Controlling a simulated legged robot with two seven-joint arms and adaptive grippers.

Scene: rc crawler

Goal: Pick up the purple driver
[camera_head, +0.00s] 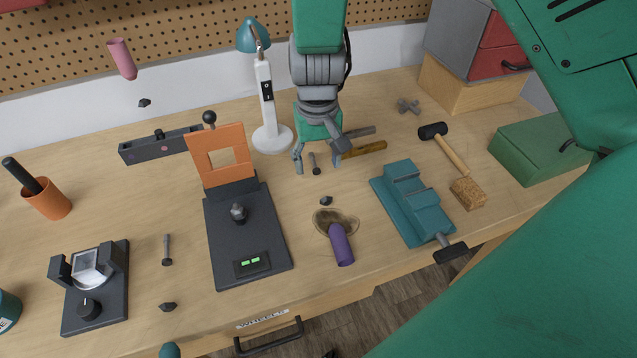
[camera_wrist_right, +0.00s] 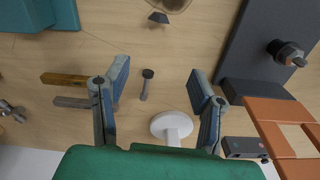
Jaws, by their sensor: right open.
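The purple driver (camera_head: 341,245) lies on the bench near its front edge, in the middle of the head view. Its handle overlaps a brown stain, and a small dark piece (camera_head: 326,201) lies just behind the stain. My right gripper (camera_head: 318,162) is open and empty, pointing down over the bench behind the driver and apart from it. A small bolt (camera_wrist_right: 146,84) shows between its fingers in the right wrist view. That view shows the stain's edge and the dark piece (camera_wrist_right: 158,17) at the top, but not the purple handle. My left gripper is not in view.
A teal vise (camera_head: 412,200) and mallet (camera_head: 450,160) lie right of the driver. A dark stand with an orange frame (camera_head: 222,153) is to its left. A white lamp (camera_head: 266,100) stands behind. A pink handle (camera_head: 122,58) shows against the pegboard. Bare wood surrounds the driver.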

